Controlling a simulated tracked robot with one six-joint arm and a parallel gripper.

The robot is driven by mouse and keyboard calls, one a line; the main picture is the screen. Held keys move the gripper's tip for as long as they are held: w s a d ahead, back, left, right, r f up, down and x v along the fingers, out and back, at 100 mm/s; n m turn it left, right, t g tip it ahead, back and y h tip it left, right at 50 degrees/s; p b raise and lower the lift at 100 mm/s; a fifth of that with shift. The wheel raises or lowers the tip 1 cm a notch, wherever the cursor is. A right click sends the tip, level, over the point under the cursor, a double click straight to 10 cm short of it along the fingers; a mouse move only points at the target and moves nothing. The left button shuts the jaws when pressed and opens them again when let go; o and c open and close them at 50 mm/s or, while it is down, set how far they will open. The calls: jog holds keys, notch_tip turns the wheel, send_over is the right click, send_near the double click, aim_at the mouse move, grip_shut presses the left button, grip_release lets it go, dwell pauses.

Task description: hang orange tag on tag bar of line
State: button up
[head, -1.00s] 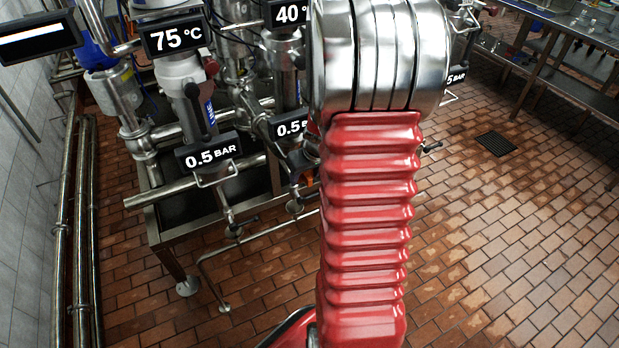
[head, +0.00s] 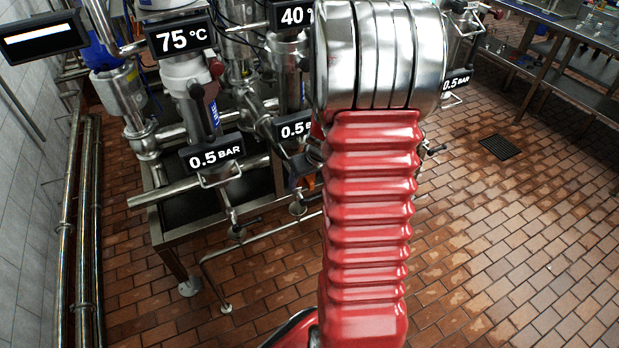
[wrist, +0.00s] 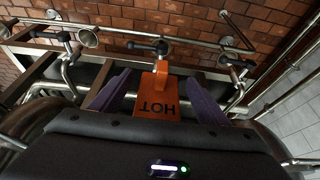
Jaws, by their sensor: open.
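The orange tag (wrist: 157,92) shows in the wrist view with the word HOT upside down. It lies between the two purple fingers of my gripper (wrist: 160,77), which are spread apart with gaps on both sides of the tag. The tag's narrow upper end is close to a black handle (wrist: 148,47) and a horizontal pipe; I cannot tell whether it hangs on a bar. In the head view, a thin metal bar (head: 220,179) hangs below a 0.5 BAR display. My red arm hides the gripper there.
A pipe rack with displays reading 75 °C (head: 180,38), 40 and 0.5 BAR (head: 216,153) stands left of my arm. Long pipes (head: 72,215) run along the left wall. A steel table (head: 560,75) is at the upper right.

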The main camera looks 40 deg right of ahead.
jog(key=shift+r, duration=0.1)
jog(key=v, duration=1.3)
jog(key=shift+s+r, duration=0.15)
jog(key=shift+a, duration=0.1)
dwell(0.7)
jog(key=s+a+r+n, duration=0.1)
jog(key=s+a+r, duration=0.2)
jog(key=a, duration=0.6)
jog(key=s+a+r+n+t, duration=0.1)
jog(key=s+a+r, duration=0.2)
jog(key=a, duration=0.7)
jog(key=s+a+r+n+y, duration=0.1)
jog(key=s+a+r, duration=0.3)
jog(key=a, duration=0.6)
jog(key=shift+r, duration=0.35)
jog(key=shift+a, duration=0.15)
jog(key=shift+c, duration=0.7)
